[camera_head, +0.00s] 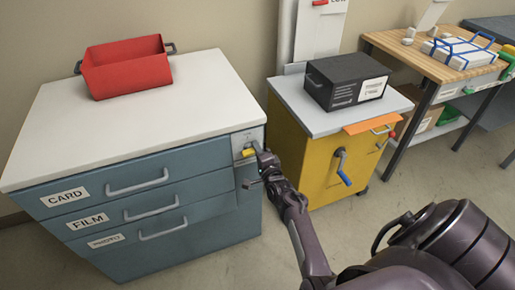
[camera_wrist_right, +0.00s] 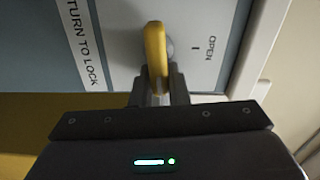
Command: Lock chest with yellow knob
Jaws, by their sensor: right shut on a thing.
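The chest (camera_head: 130,130) is a blue-grey drawer unit with a white top at the left of the head view. Its drawers look closed and carry CARD, FILM and a third label. The yellow knob (camera_head: 248,153) sits on a grey panel at the chest's upper right front. In the right wrist view the knob (camera_wrist_right: 156,55) stands beside an OPEN mark, with TURN TO LOCK printed to its left. My right gripper (camera_head: 262,158) is at the knob. The right wrist view shows its fingers (camera_wrist_right: 158,92) shut on it. My left gripper is not in view.
A red bin (camera_head: 125,70) stands on the chest top. To the right is a yellow cabinet (camera_head: 315,160) with a black box (camera_head: 345,82) on it and a blue-handled crank (camera_head: 342,168). A wooden workbench (camera_head: 430,62) is farther right. Floor is clear between them.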

